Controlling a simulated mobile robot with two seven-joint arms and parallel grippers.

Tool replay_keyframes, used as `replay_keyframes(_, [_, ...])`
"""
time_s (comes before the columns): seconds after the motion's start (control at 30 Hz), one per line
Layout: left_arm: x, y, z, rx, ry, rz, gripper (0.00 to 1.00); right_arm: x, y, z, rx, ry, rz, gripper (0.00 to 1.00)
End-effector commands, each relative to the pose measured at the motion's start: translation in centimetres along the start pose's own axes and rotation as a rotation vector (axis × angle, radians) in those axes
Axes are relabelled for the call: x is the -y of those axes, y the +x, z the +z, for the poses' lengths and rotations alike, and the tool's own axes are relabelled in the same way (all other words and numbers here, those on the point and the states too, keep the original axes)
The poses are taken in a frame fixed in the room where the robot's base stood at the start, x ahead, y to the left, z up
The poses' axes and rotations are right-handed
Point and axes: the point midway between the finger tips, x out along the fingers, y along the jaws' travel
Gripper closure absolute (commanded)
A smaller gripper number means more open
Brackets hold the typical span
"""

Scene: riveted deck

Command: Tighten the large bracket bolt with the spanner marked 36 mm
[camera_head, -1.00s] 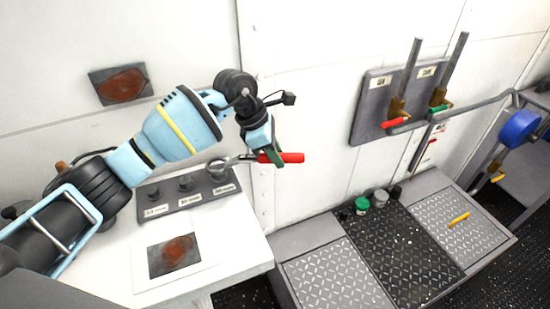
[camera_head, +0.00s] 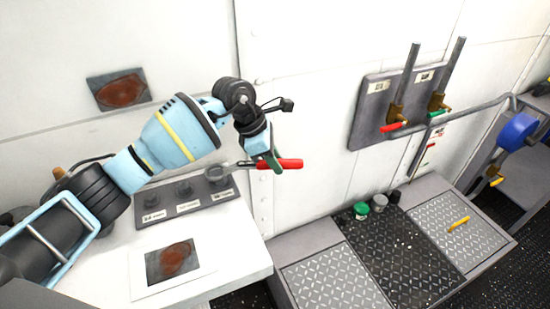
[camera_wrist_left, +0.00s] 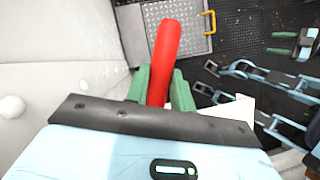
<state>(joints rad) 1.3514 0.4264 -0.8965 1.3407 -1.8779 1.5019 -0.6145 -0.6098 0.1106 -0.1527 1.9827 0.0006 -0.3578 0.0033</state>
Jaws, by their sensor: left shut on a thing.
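My left gripper (camera_head: 275,161) is shut on the red handle of a spanner (camera_head: 291,164); the handle also shows between its green fingers in the left wrist view (camera_wrist_left: 167,48). The spanner's grey ring end points left, at the rightmost post of a grey rack (camera_head: 184,206); I cannot tell whether the ring is around the post or above it. The rack has several dark posts with labels, too blurred to read surely. No size mark on the spanner is legible. I cannot identify the large bracket bolt. What seems my right gripper shows at the right of the left wrist view (camera_wrist_left: 294,46).
The rack and a rust-coloured picture (camera_head: 172,260) lie on a white table (camera_head: 225,258). A grey wall board (camera_head: 370,112) carries red and green levers. Small jars (camera_head: 361,209) and a yellow handle (camera_head: 458,222) are on the low deck box. Open air separates the arm from the board.

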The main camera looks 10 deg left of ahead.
Motion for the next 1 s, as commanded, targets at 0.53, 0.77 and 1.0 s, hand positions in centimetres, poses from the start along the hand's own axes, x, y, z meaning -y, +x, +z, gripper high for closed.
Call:
replay_keyframes(0.53, [0.0, 0.6, -0.3, 0.001, 0.001, 0.001, 1.0, -0.2, 0.0, 0.5, 0.008, -0.008, -0.001, 0.51])
replay_keyframes(0.77, [0.0, 0.9, -0.4, 0.001, 0.0, 0.001, 1.0, -0.2, 0.1, 0.6, 0.011, -0.007, -0.001, 0.51])
replay_keyframes(1.0, [0.0, 1.1, -0.5, 0.001, 0.0, 0.001, 1.0, 0.0, 0.1, 0.7, 0.013, 0.0, -0.001, 0.51])
